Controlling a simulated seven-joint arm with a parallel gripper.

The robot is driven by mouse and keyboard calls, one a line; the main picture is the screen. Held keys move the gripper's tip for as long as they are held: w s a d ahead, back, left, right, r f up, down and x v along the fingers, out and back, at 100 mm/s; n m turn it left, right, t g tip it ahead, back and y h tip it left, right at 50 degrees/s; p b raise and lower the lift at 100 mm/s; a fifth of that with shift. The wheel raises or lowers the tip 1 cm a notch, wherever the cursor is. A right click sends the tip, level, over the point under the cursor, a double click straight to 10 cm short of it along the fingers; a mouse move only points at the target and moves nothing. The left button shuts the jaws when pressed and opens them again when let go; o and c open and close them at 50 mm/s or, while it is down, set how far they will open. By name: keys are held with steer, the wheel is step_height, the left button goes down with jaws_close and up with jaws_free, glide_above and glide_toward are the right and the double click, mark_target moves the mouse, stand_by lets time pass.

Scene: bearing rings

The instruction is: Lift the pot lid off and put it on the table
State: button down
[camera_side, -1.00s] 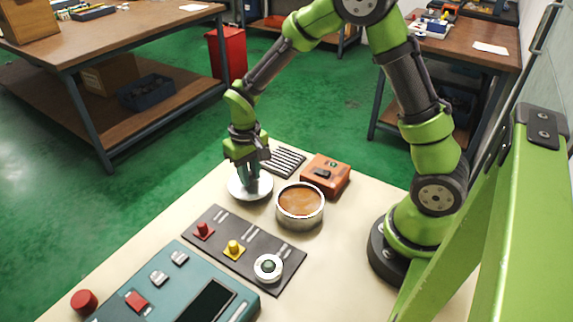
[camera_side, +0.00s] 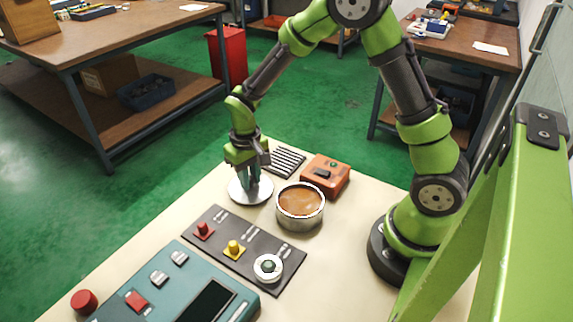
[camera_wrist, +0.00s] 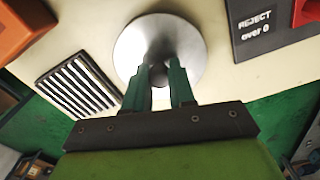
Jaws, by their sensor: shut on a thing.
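The pot lid (camera_side: 264,192) is a round silver disc at the table's far edge, left of the pot. It also shows in the wrist view (camera_wrist: 140,38), with a dark knob partly hidden between my fingers. My gripper (camera_side: 252,180) points down over the lid and is shut on its knob; its green fingers show in the wrist view (camera_wrist: 161,72). The lid lies at or very near the table top; I cannot tell whether it touches. The open pot (camera_side: 300,216) is a metal ring-walled vessel with brown contents, standing upright just right of the lid.
An orange box (camera_side: 326,175) and a slotted grille (camera_side: 286,160) stand behind the pot. A dark panel (camera_side: 222,244) with red, yellow and green knobs and a teal console (camera_side: 185,275) lie in front. Bare table (camera_side: 345,240) shows right of the pot.

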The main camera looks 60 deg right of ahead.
stand_by(0.3)
steer(key=c, duration=0.9)
jaws_free()
steer(key=shift+o, duration=0.2)
steer(key=shift+r, duration=3.75)
steer(key=shift+s+a+f, duration=0.1)
steer(key=shift+s+f, duration=0.15)
steer(key=shift+s, duration=0.05)
steer(key=s+r+m+t+y, duration=0.1)
steer(key=s+r+t, duration=0.6)
steer(key=s+r, duration=0.8)
steer(key=shift+a+r+y, duration=0.35)
steer(key=shift+a+y, duration=0.05)
steer(key=shift+y, duration=0.1)
